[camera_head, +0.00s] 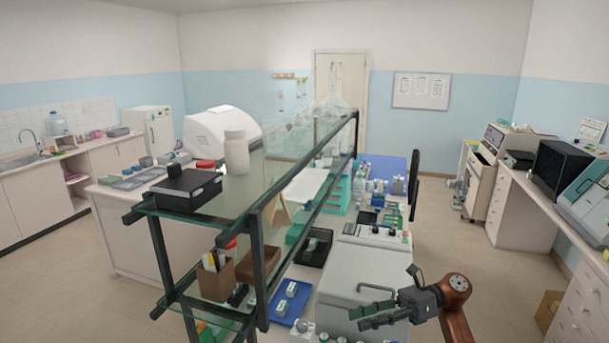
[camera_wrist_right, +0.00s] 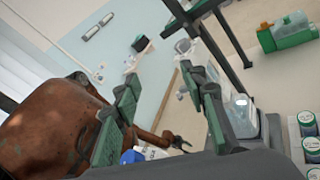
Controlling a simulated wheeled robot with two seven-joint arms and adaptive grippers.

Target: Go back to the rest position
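My right gripper (camera_head: 360,318) is in the lower right of the head view, in front of the grey box-shaped machine (camera_head: 352,268) on the bench. In the right wrist view, its two green-padded fingers (camera_wrist_right: 160,80) stand apart with nothing between them, so it is open and empty. The copper-coloured arm link beside it is mine. My left gripper does not show in the head view. A small dark claw (camera_wrist_right: 179,143) on a copper-coloured link in the right wrist view looks like it, but is too small to judge.
A glass shelf (camera_head: 290,150) on a dark frame stands left of the gripper, bearing a white bottle (camera_head: 237,155) and a black box (camera_head: 186,189). A blue tray (camera_head: 285,312) lies below. Open floor (camera_head: 485,290) is to the right, before the side counter.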

